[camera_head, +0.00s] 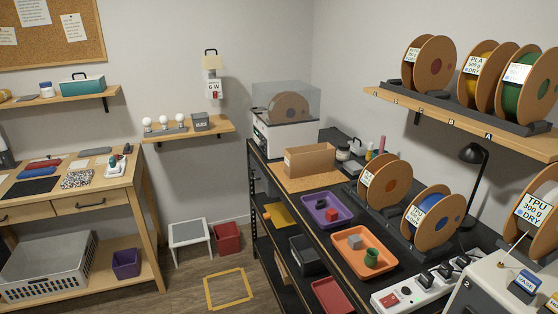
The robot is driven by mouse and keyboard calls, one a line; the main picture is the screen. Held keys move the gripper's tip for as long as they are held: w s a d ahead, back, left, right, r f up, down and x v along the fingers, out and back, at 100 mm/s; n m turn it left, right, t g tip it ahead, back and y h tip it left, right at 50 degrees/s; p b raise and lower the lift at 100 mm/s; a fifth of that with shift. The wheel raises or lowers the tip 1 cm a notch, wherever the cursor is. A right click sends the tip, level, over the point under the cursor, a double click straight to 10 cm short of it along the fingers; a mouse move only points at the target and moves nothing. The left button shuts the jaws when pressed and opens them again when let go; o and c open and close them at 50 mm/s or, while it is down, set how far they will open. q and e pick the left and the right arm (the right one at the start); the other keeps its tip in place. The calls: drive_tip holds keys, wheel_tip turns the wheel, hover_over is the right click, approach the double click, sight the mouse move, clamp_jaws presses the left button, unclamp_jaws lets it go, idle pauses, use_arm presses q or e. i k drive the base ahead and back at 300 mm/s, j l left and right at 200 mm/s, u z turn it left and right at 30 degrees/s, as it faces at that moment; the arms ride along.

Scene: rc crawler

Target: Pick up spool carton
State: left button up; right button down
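A brown cardboard carton (317,163), which looks like the spool carton, stands on the black bench along the right wall. It sits on a tan mat (318,183), in front of a white machine. Its top looks open; its inside is mostly hidden. Neither of my grippers shows in the head view.
A white machine with a clear cover (283,137) holds a spool behind the carton. Purple (313,222) and orange (347,266) trays, spools (385,188) and a power strip (415,290) crowd the bench. A yellow square (229,306) marks otherwise open floor.

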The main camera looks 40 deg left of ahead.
sight(299, 162)
drive_tip(key=u, duration=1)
drive_tip(key=i+j+z, duration=0.1)
drive_tip(key=i+j, duration=0.15)
drive_tip(key=i+j+z, duration=0.1)
drive_tip(key=i+j, duration=0.35)
drive_tip(key=j, duration=0.25)
drive_tip(key=i+j+z, duration=0.25)
drive_tip(key=i+j, duration=0.2)
drive_tip(key=j, duration=0.25)
drive_tip(key=i+j+z, duration=0.1)
drive_tip(key=j, duration=0.3)
drive_tip(key=i, duration=0.1)
